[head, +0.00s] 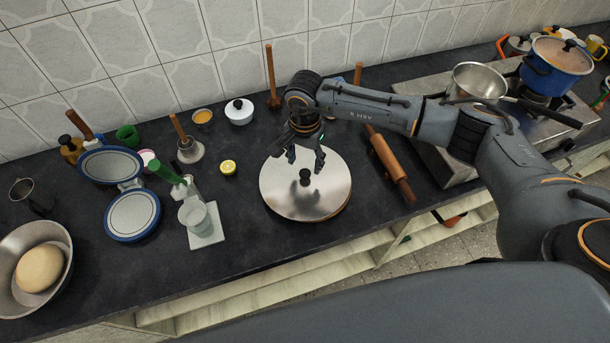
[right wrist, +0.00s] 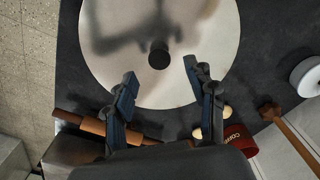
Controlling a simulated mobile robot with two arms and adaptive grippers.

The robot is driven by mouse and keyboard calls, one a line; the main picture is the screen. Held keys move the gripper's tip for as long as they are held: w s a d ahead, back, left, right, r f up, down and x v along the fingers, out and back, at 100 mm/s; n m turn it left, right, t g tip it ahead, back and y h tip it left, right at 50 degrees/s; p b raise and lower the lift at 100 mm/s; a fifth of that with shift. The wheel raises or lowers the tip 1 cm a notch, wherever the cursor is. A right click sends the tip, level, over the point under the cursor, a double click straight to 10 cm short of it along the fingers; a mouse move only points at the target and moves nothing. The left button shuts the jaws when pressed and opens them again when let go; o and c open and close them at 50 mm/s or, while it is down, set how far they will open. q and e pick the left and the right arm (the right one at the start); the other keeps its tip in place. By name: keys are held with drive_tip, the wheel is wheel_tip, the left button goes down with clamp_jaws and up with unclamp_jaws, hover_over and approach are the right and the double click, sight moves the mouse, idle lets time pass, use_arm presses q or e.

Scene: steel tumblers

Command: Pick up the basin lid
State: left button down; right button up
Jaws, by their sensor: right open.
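The basin lid (head: 327,196) is a round, shiny steel disc with a small black knob (head: 305,177) at its middle. It lies flat on the dark counter in the middle of the head view. My right gripper (head: 305,157) is over the lid's far part, pointing down, empty, with its fingers apart. In the right wrist view the lid (right wrist: 115,55) fills the upper middle. Its knob (right wrist: 159,55) appears between and just beyond the open fingertips (right wrist: 159,73). The fingers look clear of the knob, but the exact height gap is hard to tell. My left gripper is not in view.
A rolling pin (head: 390,166) lies right of the lid, near the stove with a steel saucepan (head: 478,80) and blue pot (head: 556,68). A lemon half (head: 228,168) and a white lidded pot (head: 239,111) are to the left. A red can (right wrist: 238,140) shows in the wrist view.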

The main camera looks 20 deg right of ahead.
sight(305, 172)
wheel_tip(305, 172, down, 4)
drive_tip(key=shift+r+p, duration=0.2)
drive_tip(key=shift+p, duration=0.6)
drive_tip(key=shift+f, duration=0.35)
clamp_jaws()
drive_tip(key=shift+r, duration=0.15)
